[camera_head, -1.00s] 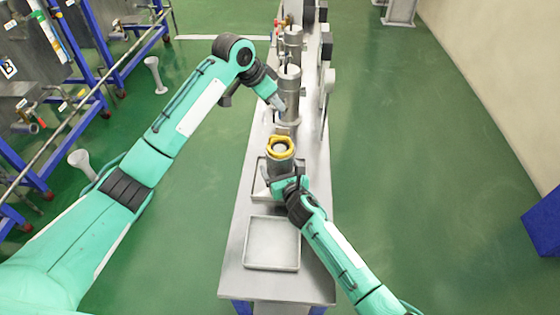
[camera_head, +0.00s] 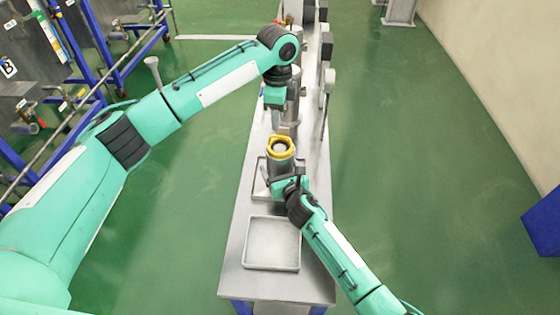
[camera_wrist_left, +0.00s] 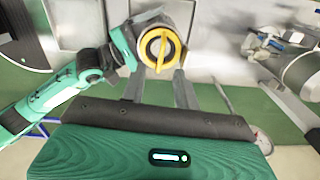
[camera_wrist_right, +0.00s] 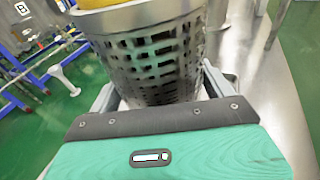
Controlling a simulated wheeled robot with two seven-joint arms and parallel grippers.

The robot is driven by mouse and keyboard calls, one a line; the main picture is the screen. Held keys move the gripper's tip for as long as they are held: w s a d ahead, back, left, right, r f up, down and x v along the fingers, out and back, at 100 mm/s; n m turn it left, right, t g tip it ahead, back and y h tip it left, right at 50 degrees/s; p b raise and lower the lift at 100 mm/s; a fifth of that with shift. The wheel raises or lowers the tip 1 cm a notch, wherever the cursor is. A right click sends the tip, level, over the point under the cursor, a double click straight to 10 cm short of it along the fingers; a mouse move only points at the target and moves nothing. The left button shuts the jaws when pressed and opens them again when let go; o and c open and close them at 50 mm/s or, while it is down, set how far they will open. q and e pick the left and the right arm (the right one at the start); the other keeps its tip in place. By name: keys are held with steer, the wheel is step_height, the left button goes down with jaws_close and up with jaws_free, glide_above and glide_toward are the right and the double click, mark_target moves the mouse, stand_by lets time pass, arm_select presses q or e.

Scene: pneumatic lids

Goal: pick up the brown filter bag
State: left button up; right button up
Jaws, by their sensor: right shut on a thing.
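A perforated metal basket (camera_wrist_right: 158,65) with a yellow ring (camera_head: 280,146) on top stands upright over the bench. My right gripper (camera_head: 277,184) is shut on its side; its fingers lie on both sides of the basket in the right wrist view. My left gripper (camera_head: 276,122) is open and empty, above and just behind the basket, pointing down. In the left wrist view the yellow ring (camera_wrist_left: 160,36), with a bar across it, shows beyond and between the open fingers. I cannot make out a brown filter bag in any view.
The narrow metal bench (camera_head: 235,255) carries an empty shallow tray (camera_head: 272,265) in front and another tray (camera_head: 258,188) under the basket. Metal cylinders and fittings stand farther back on the bench. Blue-framed racks (camera_head: 95,75) are at the left.

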mark_target(279, 146)
arm_select(q)
steer(key=shift+d+f, duration=0.15)
steer(key=shift+f, duration=1.45)
steer(key=shift+d+f, duration=0.1)
steer(key=shift+f, duration=1.45)
steer(key=shift+c, duration=0.4)
jaws_close()
steer(key=shift+w+r, duration=0.1)
